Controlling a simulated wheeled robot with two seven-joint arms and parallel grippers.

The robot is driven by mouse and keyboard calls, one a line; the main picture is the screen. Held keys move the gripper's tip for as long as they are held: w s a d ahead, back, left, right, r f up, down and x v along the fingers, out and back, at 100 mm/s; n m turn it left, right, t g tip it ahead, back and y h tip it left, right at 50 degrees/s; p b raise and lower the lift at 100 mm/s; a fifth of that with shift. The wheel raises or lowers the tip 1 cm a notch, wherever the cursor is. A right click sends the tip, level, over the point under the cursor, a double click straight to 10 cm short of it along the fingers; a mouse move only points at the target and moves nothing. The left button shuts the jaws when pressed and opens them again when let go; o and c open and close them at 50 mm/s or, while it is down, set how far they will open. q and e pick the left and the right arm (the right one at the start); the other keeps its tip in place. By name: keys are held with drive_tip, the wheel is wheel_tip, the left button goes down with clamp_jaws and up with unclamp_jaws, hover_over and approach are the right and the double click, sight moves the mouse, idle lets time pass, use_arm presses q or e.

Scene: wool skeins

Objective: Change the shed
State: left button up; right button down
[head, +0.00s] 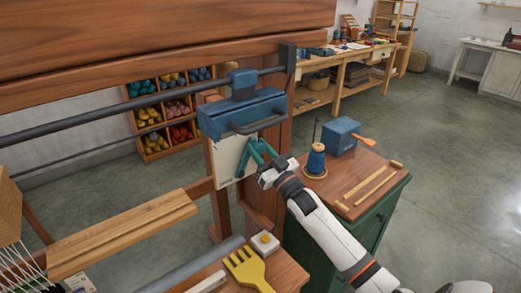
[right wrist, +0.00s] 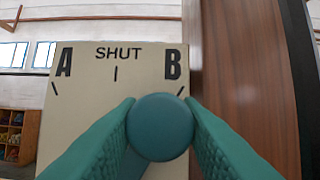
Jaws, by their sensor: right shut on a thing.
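A pale plate (right wrist: 105,90) marked A, SHUT and B, with a tick under each, fills much of the right wrist view. It also shows in the head view (head: 227,160), below a blue box (head: 240,112) on the loom's wooden post. My right gripper (head: 258,152), with teal fingers, is shut on a round teal lever knob (right wrist: 161,127) in front of the plate. In the wrist view the knob stands below and between SHUT and B. The lever's pointing end is hidden, so its exact setting cannot be told. My left gripper is out of view.
A green cabinet (head: 385,207) right of the loom carries a blue spool (head: 316,160), a blue box with an orange handle (head: 341,136) and wooden sticks. A yellow comb (head: 246,268) lies on the front bench. White warp threads (head: 22,265) show at lower left.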

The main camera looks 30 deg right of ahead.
drive_tip(key=a+n+y, duration=0.1)
drive_tip(key=n, duration=0.1)
drive_tip(key=a+r+n+y, duration=0.1)
drive_tip(key=shift+s+n+g+p, duration=0.1)
drive_tip(key=shift+n+g+p, duration=0.2)
drive_tip(key=shift+n+p, duration=0.1)
drive_tip(key=a+n+y, duration=0.1)
drive_tip(key=n, duration=0.1)
drive_tip(key=a+n+y, duration=0.1)
drive_tip(key=n, duration=0.1)
drive_tip(key=shift+s+a+r+g+p, duration=0.1)
drive_tip(key=shift+a+r+g+p, duration=0.05)
drive_tip(key=shift+g+p, duration=0.25)
drive_tip(key=a+n, duration=0.1)
drive_tip(key=n, duration=0.1)
drive_tip(key=a+n+g+y+p, duration=0.1)
drive_tip(key=n, duration=0.1)
drive_tip(key=shift+s+a+f+g+y, duration=0.1)
drive_tip(key=shift+a+f+g+y, duration=0.1)
drive_tip(key=shift+a+g+y, duration=0.15)
drive_tip(key=shift+s+a+f+n+g+y+p, duration=0.15)
drive_tip(key=shift+a+f+n+g+p, duration=0.15)
drive_tip(key=shift+a+n, duration=0.5)
drive_tip(key=shift+w+a+f+n+g+y+p, duration=0.15)
drive_tip(key=shift+a+f+n+g, duration=0.15)
drive_tip(key=shift+n, duration=0.8)
drive_tip(key=shift+s, duration=0.1)
drive_tip(key=c, duration=1.1)
unclamp_jaws()
drive_tip(key=shift+o, duration=0.2)
